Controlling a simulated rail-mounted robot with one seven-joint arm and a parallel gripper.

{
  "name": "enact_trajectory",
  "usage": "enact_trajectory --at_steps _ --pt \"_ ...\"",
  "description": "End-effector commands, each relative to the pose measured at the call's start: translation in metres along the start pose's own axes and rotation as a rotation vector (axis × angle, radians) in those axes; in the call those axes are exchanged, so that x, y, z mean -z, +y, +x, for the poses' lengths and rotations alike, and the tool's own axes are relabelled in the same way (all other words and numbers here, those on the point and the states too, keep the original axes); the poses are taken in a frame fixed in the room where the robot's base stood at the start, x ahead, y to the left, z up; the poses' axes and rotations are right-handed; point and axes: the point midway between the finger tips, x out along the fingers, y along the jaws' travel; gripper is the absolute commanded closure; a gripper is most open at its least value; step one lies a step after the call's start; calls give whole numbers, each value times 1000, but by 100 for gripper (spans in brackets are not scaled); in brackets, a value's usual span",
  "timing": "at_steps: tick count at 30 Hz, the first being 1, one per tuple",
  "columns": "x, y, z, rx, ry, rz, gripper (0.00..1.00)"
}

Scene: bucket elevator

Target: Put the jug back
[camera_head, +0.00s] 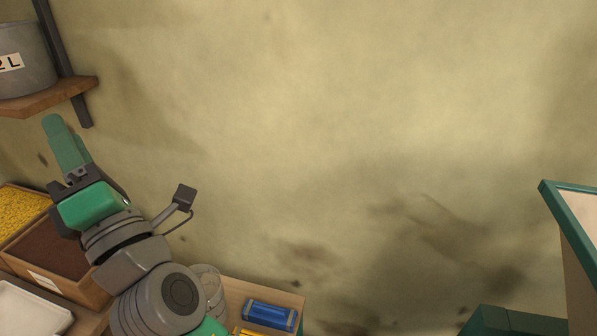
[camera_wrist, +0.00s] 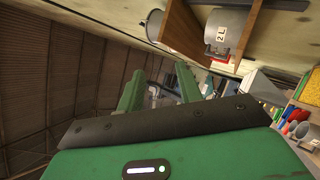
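A grey jug (camera_head: 22,58) with a "2 L" label stands on a wooden shelf (camera_head: 50,97) at the upper left of the head view, cut off by the picture's edge. In the wrist view a grey jug with the same label (camera_wrist: 226,32) shows at the top, beside the shelf board (camera_wrist: 184,32), with a red part near its label. My gripper (camera_head: 60,135) points up just below and to the right of the shelf, apart from the jug. In the wrist view its two green fingers (camera_wrist: 160,88) stand apart with nothing held between them.
Wooden bins of yellow grains (camera_head: 18,212) and dark brown material (camera_head: 45,248) lie at the lower left, beside a white tray (camera_head: 30,312). A dark bracket (camera_head: 62,50) backs the shelf. Open space lies before the wall.

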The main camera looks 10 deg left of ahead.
Motion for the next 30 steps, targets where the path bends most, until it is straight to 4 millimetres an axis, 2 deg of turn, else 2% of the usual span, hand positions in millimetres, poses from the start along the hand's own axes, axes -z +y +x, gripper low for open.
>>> enact_trajectory --at_steps 1,2,3,4,6,9,12,15,24,28,30 --pt "-32 49 -12 -67 -122 190 65" --pt "-53 74 -24 -106 -196 308 65" --pt "-81 102 -46 -160 -287 458 65" --pt "-100 120 -66 -202 -349 562 65" --pt "-134 149 -114 -296 -471 769 65" --pt "-161 172 -172 -406 -593 971 65" --pt "-172 182 -206 -475 -655 1072 65" --pt "-175 185 -217 -499 -676 1107 65" --pt "-176 186 -216 -500 -676 1105 65" --pt "-182 215 -194 -500 -675 1105 65" --pt "-186 238 -176 -500 -674 1107 65"
